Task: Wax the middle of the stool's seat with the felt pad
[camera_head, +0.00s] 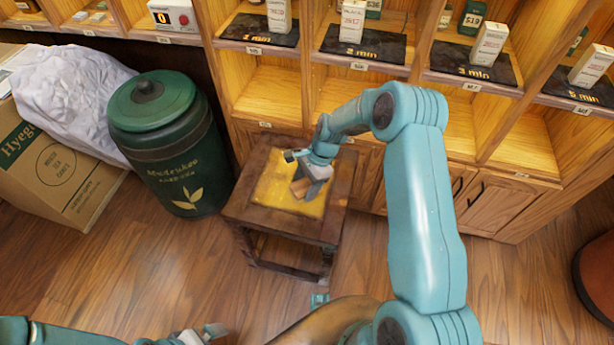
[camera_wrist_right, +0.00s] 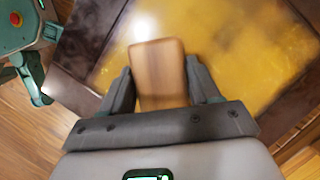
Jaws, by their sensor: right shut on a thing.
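The dark wooden stool (camera_head: 333,222) stands on the floor in front of the shelves, with a yellow panel (camera_head: 272,190) in the middle of its seat. My right gripper (camera_head: 302,188) is over the panel, shut on a wooden-backed block, the felt pad (camera_wrist_right: 158,75). The pad is at the panel, but its underside is hidden, so contact cannot be told. In the right wrist view the yellow panel (camera_wrist_right: 235,50) looks glossy and patchy, with a bright glare spot beyond the pad. My left gripper (camera_head: 205,335) is at the bottom edge, away from the stool; its jaws are unclear.
A green canister (camera_head: 170,150) stands left of the stool, close by. A cardboard box (camera_head: 60,170) with a pale cloth (camera_head: 70,95) is further left. Wooden shelves with cabinets (camera_head: 490,200) rise behind the stool. The floor (camera_head: 540,290) at the right is mostly clear.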

